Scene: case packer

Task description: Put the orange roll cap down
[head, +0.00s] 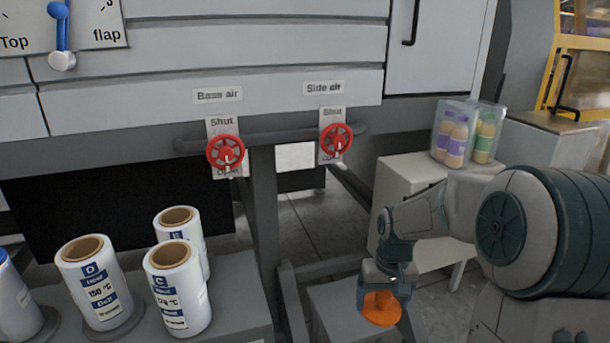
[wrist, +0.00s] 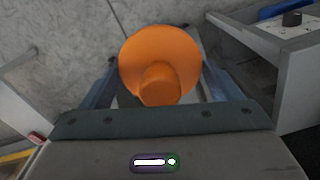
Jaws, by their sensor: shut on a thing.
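The orange roll cap (head: 381,309) is a round flanged piece with a narrower knob. My gripper (head: 385,280) is shut on it. In the head view it hangs below my gripper at the lower right, over or close to a low grey surface (head: 345,306). I cannot tell whether the cap touches that surface. In the wrist view the cap (wrist: 160,60) sits between the two fingers (wrist: 155,85), its wide disc away from the palm and its knob towards it.
Several white film rolls (head: 95,283) stand on a grey bench (head: 238,300) at the lower left. Two red valve wheels (head: 225,151) are on the machine's bar. A pale cabinet (head: 408,178) behind my arm carries a clear pack of bottles (head: 468,133).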

